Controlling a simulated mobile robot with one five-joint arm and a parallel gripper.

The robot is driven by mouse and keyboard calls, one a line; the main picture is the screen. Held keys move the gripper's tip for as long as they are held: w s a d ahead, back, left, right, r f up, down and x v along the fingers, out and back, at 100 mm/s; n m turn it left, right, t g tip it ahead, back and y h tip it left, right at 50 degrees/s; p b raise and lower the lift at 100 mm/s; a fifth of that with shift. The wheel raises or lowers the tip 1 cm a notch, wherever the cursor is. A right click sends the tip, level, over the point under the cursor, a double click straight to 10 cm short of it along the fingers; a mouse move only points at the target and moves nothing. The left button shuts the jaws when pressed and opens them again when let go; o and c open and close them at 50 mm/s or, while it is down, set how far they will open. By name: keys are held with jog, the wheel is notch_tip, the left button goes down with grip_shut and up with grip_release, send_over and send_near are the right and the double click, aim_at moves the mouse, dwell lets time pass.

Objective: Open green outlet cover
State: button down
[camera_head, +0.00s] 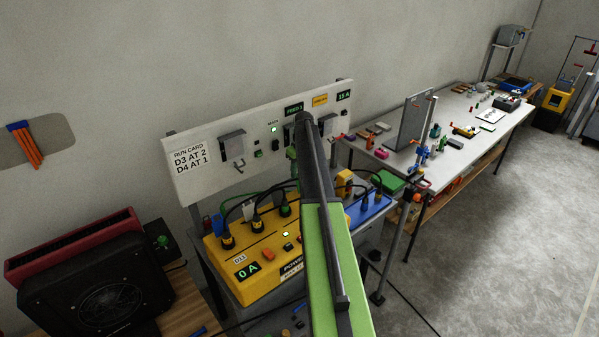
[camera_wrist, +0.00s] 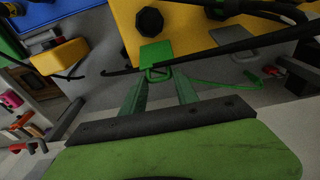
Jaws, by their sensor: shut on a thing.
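The green outlet cover (camera_wrist: 155,52) is a small flat square at the lower edge of a yellow surface in the wrist view. A loop-shaped handle (camera_wrist: 157,73) is at its near edge. My gripper (camera_wrist: 159,78) has its two green fingers closing in at that handle, and it is shut on it. The fingertips are small, so the exact contact is hard to see. In the head view my arm hides most of the gripper and the cover. I cannot tell how far the cover is lifted.
A grey cover (camera_wrist: 235,40) with a handle is beside the green one. The yellow power box (camera_head: 240,283) has several black cables. The white panel (camera_head: 195,185) stands behind it.

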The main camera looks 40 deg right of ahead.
jog(key=shift+w+a, duration=0.1)
jog(key=shift+w, duration=0.15)
jog(key=c, duration=0.9)
grip_release()
jog(key=shift+c, duration=0.2)
jog(key=shift+s, duration=0.1)
jog(key=shift+r, duration=0.1)
notch_tip(320, 180, up, 17)
jog(key=s+p, duration=0.2)
jog(key=p, duration=1.5)
jog(key=shift+s, duration=0.15)
